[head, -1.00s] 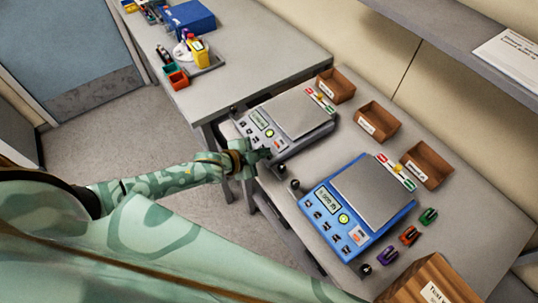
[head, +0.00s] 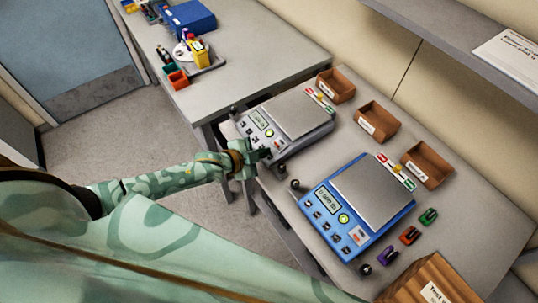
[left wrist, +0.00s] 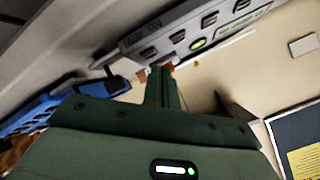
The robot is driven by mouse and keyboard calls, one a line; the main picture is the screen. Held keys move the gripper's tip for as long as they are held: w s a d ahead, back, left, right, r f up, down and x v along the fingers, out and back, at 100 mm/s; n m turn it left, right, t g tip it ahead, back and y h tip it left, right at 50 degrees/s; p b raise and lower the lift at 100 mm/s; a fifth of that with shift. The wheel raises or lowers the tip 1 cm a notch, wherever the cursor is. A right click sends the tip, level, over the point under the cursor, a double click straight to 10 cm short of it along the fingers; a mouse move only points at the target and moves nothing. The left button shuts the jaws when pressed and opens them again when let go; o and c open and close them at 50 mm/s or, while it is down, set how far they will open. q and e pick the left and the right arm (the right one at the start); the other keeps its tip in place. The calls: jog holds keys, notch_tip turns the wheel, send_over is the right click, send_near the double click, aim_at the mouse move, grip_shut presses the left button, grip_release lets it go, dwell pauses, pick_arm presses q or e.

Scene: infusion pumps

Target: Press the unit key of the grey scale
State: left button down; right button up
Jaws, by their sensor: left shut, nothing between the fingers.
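The grey scale (head: 302,114) stands on the bench, with a metal pan, a small lit display and a row of keys along its front panel. My left gripper (head: 264,154) is shut and empty at the scale's near front edge, close to the keys at the right end of the row. In the left wrist view the shut fingers (left wrist: 163,84) point at the scale's front panel (left wrist: 205,28), where several dark keys and a green-lit round one show. The fingers hide part of the panel. I cannot tell whether they touch a key. My right gripper is not in view.
A blue scale (head: 372,192) stands to the right, with several small coloured clips (head: 410,235) beside it. Brown open boxes (head: 377,122) line the back of the bench. A wooden box (head: 430,285) is at the front right. A second table (head: 250,55) lies beyond.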

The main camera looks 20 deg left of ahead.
pick_arm(q)
jog(key=shift+w+f, duration=0.1)
jog(key=shift+f, duration=0.3)
jog(key=shift+d+f+b, duration=0.1)
jog(key=shift+f+b, duration=0.2)
jog(key=shift+b, duration=0.05)
dwell(0.4)
jog(key=shift+r, duration=0.1)
jog(key=shift+r+p, duration=0.65)
jog(key=shift+p, duration=0.25)
jog(key=r+p, duration=0.1)
jog(key=s+r+p, duration=0.1)
jog(key=r+p, duration=0.1)
jog(key=a+r+p, duration=0.1)
jog(key=p, duration=0.1)
jog(key=shift+s+r, duration=0.2)
jog(key=shift+r, duration=0.2)
dwell(0.6)
